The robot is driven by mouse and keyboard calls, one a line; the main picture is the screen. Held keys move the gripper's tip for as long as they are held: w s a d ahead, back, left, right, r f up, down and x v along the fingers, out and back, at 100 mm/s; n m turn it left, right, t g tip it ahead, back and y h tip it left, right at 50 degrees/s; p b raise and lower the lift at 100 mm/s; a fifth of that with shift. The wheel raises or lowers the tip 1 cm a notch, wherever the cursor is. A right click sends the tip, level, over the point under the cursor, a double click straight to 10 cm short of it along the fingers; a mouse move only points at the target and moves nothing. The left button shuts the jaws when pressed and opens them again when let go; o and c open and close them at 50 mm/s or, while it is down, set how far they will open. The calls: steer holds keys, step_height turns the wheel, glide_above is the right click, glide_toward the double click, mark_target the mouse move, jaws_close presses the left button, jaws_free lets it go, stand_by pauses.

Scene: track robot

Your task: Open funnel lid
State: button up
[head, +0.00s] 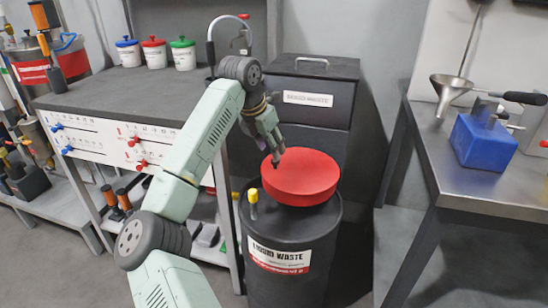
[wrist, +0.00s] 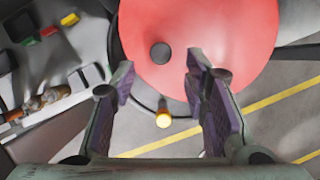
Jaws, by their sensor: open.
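The round red funnel lid (head: 308,176) lies shut on top of the black liquid waste drum (head: 300,240). The lid also fills the top of the wrist view (wrist: 225,30), where a small dark round knob (wrist: 160,53) shows near its edge. My gripper (head: 272,145) is above the lid's left rear edge in the head view. In the wrist view my gripper (wrist: 160,75) is open and empty, with the knob showing between and just beyond its fingertips. I cannot tell whether a finger touches the lid.
A yellow-topped piece (head: 253,196) stands at the drum's left front rim. A dark solid waste bin (head: 305,100) stands behind. A workbench (head: 110,90) with several tools is at left. A metal table (head: 480,178) with a funnel (head: 451,88) and blue box (head: 483,140) is at right.

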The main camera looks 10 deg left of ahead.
steer(key=shift+x, duration=2.7)
steer(key=shift+d, duration=0.1)
steer(key=shift+c, duration=0.5)
jaws_close()
